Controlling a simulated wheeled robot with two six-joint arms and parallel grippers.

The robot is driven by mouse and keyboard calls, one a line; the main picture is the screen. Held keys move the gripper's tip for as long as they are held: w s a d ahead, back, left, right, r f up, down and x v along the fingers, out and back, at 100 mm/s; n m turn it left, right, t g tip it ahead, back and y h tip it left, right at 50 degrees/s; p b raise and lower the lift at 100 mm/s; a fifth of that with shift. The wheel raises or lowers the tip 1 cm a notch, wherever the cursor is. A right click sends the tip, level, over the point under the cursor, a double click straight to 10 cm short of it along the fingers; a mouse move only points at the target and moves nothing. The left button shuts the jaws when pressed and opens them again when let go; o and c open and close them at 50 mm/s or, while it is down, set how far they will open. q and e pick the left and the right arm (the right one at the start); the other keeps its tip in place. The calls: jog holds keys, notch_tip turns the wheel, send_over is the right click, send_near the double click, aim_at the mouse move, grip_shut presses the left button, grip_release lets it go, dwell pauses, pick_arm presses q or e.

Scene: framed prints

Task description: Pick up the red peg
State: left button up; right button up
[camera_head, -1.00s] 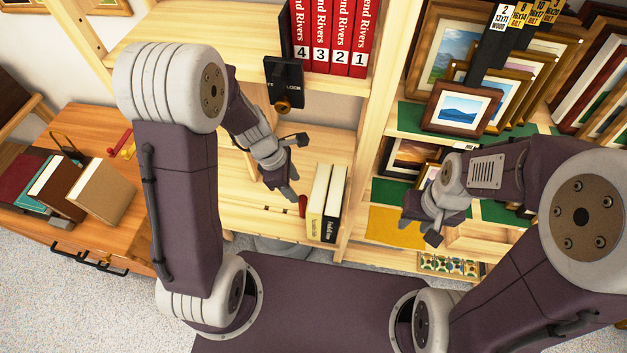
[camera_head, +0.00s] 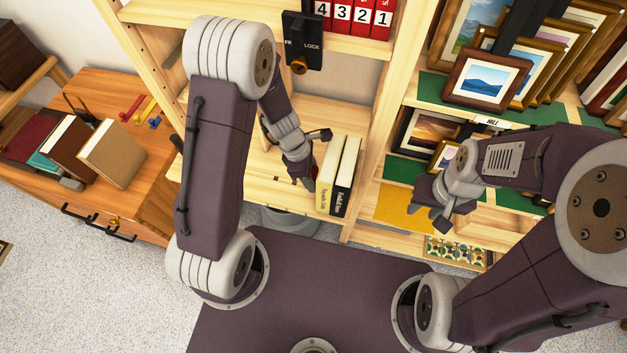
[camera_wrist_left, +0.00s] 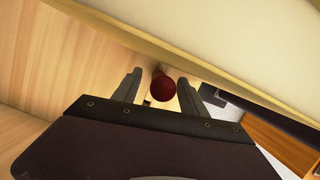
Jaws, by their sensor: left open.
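A red peg with a rounded end (camera_wrist_left: 163,88) shows between the two fingers of my left gripper in the left wrist view. My left gripper (camera_wrist_left: 155,87) is open, with a finger on each side of it; gaps show, so it is not gripped. In the head view the red peg (camera_head: 315,172) is mostly hidden by my left gripper (camera_head: 306,186), on the wooden shelf beside two upright books. My right gripper (camera_head: 428,214) is open and empty in front of the right shelf unit.
A cream book (camera_head: 330,178) and a black book (camera_head: 347,178) stand just right of the left gripper. A black lock box (camera_head: 302,40) hangs above. Red, yellow and blue small pieces (camera_head: 131,108) lie on the left desk (camera_head: 160,190). Framed prints (camera_head: 487,78) fill the right shelves.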

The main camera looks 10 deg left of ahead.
pick_arm(q)
jog(key=shift+w, duration=0.15)
jog(key=shift+s, duration=0.2)
jog(key=c, duration=0.9)
grip_shut()
